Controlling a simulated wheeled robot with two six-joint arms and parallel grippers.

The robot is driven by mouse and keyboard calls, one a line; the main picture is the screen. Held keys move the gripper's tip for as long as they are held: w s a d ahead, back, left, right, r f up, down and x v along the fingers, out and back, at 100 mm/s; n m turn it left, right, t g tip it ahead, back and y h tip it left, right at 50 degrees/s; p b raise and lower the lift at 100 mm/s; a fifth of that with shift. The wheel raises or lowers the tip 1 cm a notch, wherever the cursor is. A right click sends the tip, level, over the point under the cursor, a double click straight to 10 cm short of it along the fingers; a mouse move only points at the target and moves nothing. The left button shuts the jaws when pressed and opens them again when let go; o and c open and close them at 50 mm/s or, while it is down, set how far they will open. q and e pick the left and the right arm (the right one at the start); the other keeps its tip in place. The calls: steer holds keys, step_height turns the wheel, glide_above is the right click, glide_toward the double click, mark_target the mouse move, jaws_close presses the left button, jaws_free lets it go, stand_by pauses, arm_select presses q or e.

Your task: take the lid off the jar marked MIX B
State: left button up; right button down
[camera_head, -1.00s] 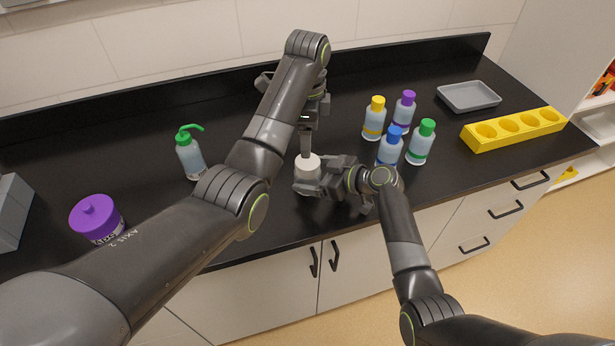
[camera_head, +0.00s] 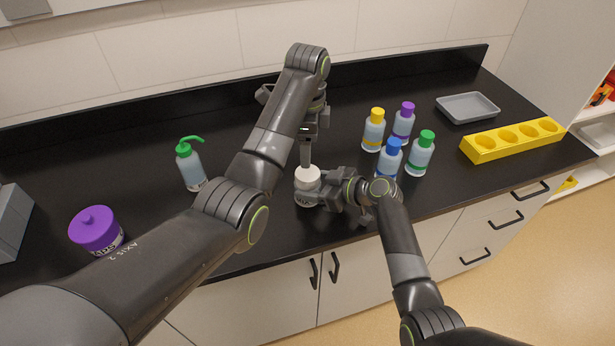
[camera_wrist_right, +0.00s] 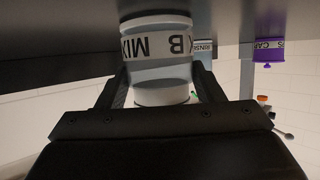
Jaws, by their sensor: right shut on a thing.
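The jar marked MIX B (camera_head: 303,199) stands on the black counter with a white lid (camera_head: 307,175) on top. In the right wrist view the jar (camera_wrist_right: 158,45) appears upside down, its label reading MIX B. My right gripper (camera_wrist_right: 157,88) is shut on the jar from the side, a finger on each side of it. My left gripper (camera_head: 306,160) points down from above, its tip at the top of the lid. Its fingers show edge-on, so their opening and any contact with the lid are unclear.
A purple-lidded jar (camera_head: 96,230) and a green-topped wash bottle (camera_head: 190,168) stand to the left. Several capped bottles (camera_head: 389,158) stand close to the right of my right gripper. Farther right are a yellow rack (camera_head: 482,151) and a grey tray (camera_head: 468,107).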

mark_target(308, 173)
arm_select(q)
steer(key=m, duration=1.3)
steer(key=shift+f, duration=4)
